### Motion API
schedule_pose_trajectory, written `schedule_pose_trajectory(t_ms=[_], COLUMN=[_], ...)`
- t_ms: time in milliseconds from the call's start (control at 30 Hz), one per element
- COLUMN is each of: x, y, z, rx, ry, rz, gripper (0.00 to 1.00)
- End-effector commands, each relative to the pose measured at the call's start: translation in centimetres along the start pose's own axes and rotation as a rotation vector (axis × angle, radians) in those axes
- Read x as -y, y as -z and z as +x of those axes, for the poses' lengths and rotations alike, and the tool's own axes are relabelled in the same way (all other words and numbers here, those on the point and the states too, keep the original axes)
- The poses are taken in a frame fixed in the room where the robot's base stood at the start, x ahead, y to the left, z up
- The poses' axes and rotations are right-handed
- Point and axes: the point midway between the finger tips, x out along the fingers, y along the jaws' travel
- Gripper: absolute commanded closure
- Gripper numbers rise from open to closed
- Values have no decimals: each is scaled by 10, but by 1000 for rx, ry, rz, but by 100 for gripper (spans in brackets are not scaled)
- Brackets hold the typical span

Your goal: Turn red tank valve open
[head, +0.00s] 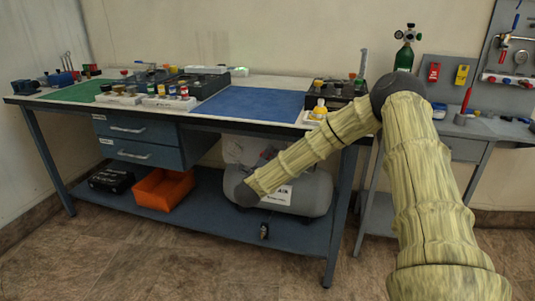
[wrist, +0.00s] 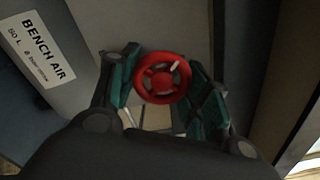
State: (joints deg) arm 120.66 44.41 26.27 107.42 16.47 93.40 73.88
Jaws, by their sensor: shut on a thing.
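The red tank valve (wrist: 162,78) is a round red handwheel with a small pale mark on its upper right rim, seen in the wrist view. My gripper (wrist: 166,88) has its two green-padded fingers on either side of the wheel and is shut on it. The grey tank (head: 308,190) lies on the bench's lower shelf in the head view. It carries a white label reading BENCH AIR (wrist: 42,45) in the wrist view. In the head view my arm reaches down in front of the tank, and the valve and fingers are hidden there.
The blue lower shelf (head: 215,215) also holds an orange bin (head: 165,190) and a black case (head: 111,179). A bench leg (head: 340,215) stands right of the tank. A small dark object (head: 264,231) is at the shelf's front edge. A green cylinder (head: 404,58) stands at the right.

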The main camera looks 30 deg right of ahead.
Motion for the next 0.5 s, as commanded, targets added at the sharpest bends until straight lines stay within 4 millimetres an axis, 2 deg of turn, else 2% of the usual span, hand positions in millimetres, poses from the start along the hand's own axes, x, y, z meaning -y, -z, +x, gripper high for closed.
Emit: schedule_pose_trajectory(t_ms=[500], x=[6], y=[-3], z=[0], rx=[0], ry=[1], rz=[-492], gripper=[77])
